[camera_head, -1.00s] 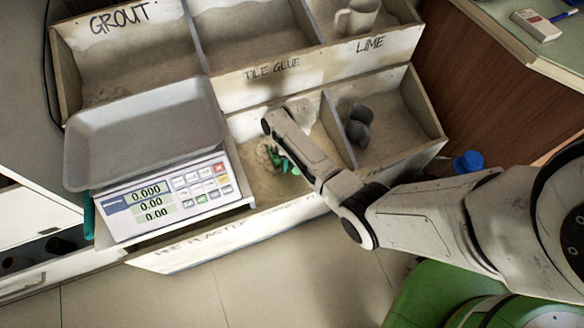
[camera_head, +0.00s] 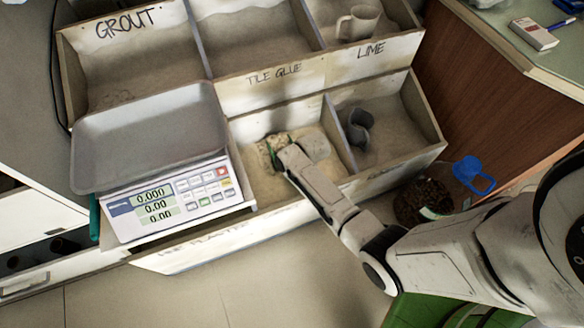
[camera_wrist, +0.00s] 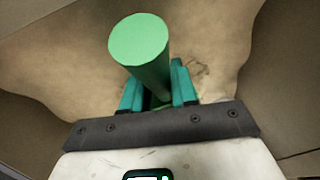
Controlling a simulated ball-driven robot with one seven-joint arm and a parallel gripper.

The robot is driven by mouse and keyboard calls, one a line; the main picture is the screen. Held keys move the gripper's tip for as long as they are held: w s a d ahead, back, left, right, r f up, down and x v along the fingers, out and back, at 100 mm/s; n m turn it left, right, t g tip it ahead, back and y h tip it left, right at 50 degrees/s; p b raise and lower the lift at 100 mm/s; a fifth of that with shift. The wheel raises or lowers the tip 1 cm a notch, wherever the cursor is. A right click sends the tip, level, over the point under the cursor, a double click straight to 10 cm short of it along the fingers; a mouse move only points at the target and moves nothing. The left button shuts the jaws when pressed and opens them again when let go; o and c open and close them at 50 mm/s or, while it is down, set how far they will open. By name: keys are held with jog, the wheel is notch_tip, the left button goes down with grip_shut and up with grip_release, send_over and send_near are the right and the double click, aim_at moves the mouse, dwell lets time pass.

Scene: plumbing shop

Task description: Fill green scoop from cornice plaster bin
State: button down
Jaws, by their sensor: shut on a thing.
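The green scoop (camera_wrist: 139,42) is between the two teal fingers of my gripper (camera_wrist: 157,86) in the wrist view. Its round handle end faces the camera. Its bowl is hidden, so I cannot tell how much plaster is in it. In the head view my gripper (camera_head: 276,154) is down in the front bin (camera_head: 262,190) right of the scale, and only a bit of green shows past my arm. Pale powder lies in this bin. Its front label is too faint and partly covered to read in full.
A scale (camera_head: 165,200) with a grey tray stands left of the bin. A divider separates it from the right front bin, which holds a dark grey scoop (camera_head: 357,128). A blue-lidded container (camera_head: 470,172) is at the right.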

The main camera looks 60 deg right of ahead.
jog(key=shift+s+a+r+p, duration=0.25)
jog(key=shift+r+p, duration=0.15)
jog(key=shift+r, duration=0.1)
jog(key=shift+t, duration=0.3)
jog(key=shift+a+p+v, duration=0.2)
jog(key=shift+p+v, duration=0.75)
jog(key=shift+p, duration=0.1)
jog(key=shift+a+p+v, duration=0.15)
jog(key=shift+p+v, duration=0.75)
jog(key=shift+p, duration=0.15)
jog(key=shift+a+p+v, duration=0.2)
jog(key=shift+p+v, duration=0.75)
jog(key=shift+p, duration=0.1)
jog(key=shift+s+a+r+p, duration=0.3)
jog(key=shift+s+r+p, duration=0.15)
jog(key=shift+r+p, duration=0.75)
jog(key=shift+s+a+r+p, duration=0.35)
jog(key=shift+r+p, duration=0.45)
jog(key=shift+p, duration=0.65)
jog(key=shift+s+a+r+p, duration=0.25)
jog(key=shift+s+r+p, duration=0.25)
jog(key=shift+r+p, duration=0.7)
jog(key=shift+f, duration=0.15)
jog(key=shift+a, duration=0.1)
